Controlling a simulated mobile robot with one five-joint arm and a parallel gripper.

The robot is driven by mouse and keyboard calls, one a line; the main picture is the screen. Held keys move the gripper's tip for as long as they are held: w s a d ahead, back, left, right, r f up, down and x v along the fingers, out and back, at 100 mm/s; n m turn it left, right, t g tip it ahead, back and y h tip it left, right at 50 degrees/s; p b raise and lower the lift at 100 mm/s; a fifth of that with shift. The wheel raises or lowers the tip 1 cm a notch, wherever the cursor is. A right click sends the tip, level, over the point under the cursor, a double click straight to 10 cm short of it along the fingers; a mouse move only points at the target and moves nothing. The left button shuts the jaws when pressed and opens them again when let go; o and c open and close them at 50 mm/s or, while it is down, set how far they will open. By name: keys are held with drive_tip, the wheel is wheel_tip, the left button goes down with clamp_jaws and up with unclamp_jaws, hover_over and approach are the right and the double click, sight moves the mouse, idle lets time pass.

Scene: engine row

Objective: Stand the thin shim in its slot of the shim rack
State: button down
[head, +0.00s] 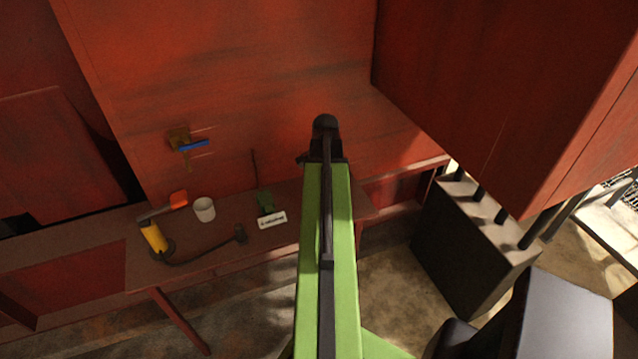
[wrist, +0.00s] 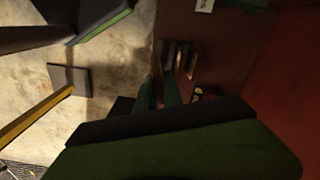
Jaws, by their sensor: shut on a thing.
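In the wrist view my gripper (wrist: 160,85) points down over the edge of the dark red bench, its two dark green fingers close together. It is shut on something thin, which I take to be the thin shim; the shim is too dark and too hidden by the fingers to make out. Just beyond the fingertips stands what looks like the shim rack (wrist: 180,58), a small dark piece with several narrow upright plates. I cannot tell whether the held piece touches it. In the head view my own green arm hides the gripper and the rack.
A blue-handled part (head: 193,145) is on the red wall. A dark block (head: 470,245) stands right.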

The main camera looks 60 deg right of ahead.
drive_tip(key=m, duration=0.2)
drive_tip(key=w+r+m+p, duration=0.1)
drive_tip(key=m, duration=0.1)
drive_tip(key=shift+w+r, duration=0.1)
drive_tip(key=shift+w, duration=0.05)
wheel_tip(320, 180, down, 6)
drive_tip(key=b, duration=0.5)
drive_tip(key=shift+b, duration=0.3)
idle(1.3)
drive_tip(key=shift+f+b, duration=0.4)
drive_tip(key=shift+b, duration=0.05)
drive_tip(key=shift+f+b, duration=1.45)
drive_tip(key=c, duration=1.4)
unclamp_jaws()
